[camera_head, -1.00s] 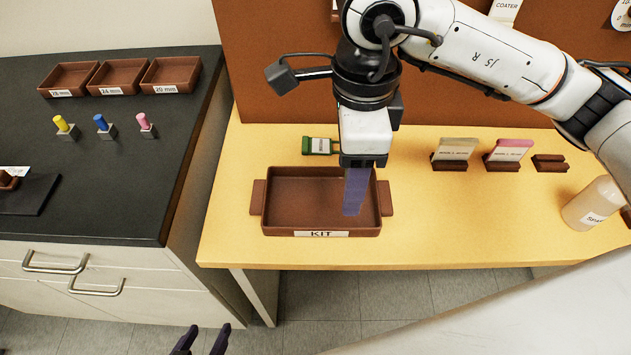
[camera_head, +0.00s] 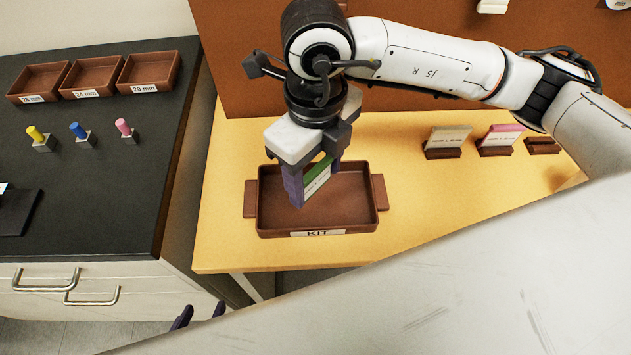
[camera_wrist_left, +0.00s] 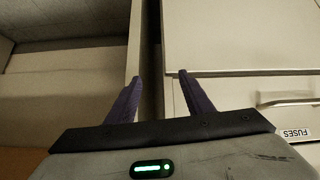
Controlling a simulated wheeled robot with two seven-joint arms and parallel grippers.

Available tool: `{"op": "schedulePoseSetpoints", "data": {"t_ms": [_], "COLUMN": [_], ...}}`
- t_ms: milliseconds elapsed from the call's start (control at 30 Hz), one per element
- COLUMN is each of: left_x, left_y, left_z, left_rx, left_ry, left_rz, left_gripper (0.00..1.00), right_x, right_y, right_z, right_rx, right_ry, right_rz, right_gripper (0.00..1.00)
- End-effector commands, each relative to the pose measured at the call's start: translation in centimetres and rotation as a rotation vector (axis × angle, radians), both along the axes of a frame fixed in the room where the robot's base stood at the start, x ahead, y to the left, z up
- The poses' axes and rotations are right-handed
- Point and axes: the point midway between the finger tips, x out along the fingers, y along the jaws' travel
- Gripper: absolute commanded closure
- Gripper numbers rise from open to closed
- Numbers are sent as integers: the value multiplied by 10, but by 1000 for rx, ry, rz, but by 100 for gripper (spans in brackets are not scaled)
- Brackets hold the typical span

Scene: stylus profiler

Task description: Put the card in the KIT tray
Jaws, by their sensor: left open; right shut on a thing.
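The brown KIT tray (camera_head: 366,226) sits on the yellow table, its label facing the front. My right gripper (camera_head: 308,182) points down over the left half of the tray. It is shut on a card (camera_head: 318,178) with a green top band and a white printed face. The card is tilted, and its lower end appears within the tray's outline; I cannot tell whether it touches the floor. My left gripper (camera_head: 199,316) is open and empty, low in front of the drawers; its two fingers also show in the left wrist view (camera_wrist_left: 155,85).
Two cards, one beige (camera_head: 449,139) and one pink-topped (camera_head: 500,138), stand in brown holders right of the tray. An empty holder (camera_head: 542,146) is beside them. Brown bins (camera_head: 92,92) and coloured plugs (camera_head: 80,135) are on the black counter. My white arm covers the lower right.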

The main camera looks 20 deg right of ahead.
Motion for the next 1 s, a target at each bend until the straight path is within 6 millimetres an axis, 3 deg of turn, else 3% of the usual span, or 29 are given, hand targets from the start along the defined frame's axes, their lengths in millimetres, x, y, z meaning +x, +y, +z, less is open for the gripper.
{"op": "schedulePoseSetpoints", "data": {"t_ms": [233,600,633,733,1000], "left_x": [0,0,0,1,2], "left_y": [0,0,0,0,-1], "left_z": [2,-2,-2,-1,1], "left_rx": [1,0,0,0,0], "left_ry": [1,0,0,-1,-4], "left_rz": [-1,-1,-1,-1,-2], "left_gripper": [53,53,53,53,53], "right_x": [0,0,0,0,0], "right_y": [-1,-1,-1,0,0], "right_z": [-32,-38,-38,-36,-36], "right_rx": [-1,-1,-1,-1,-1], "right_ry": [3,0,0,0,0], "right_rz": [-1,1,1,1,1], "right_gripper": [82,82,41,24,23]}}
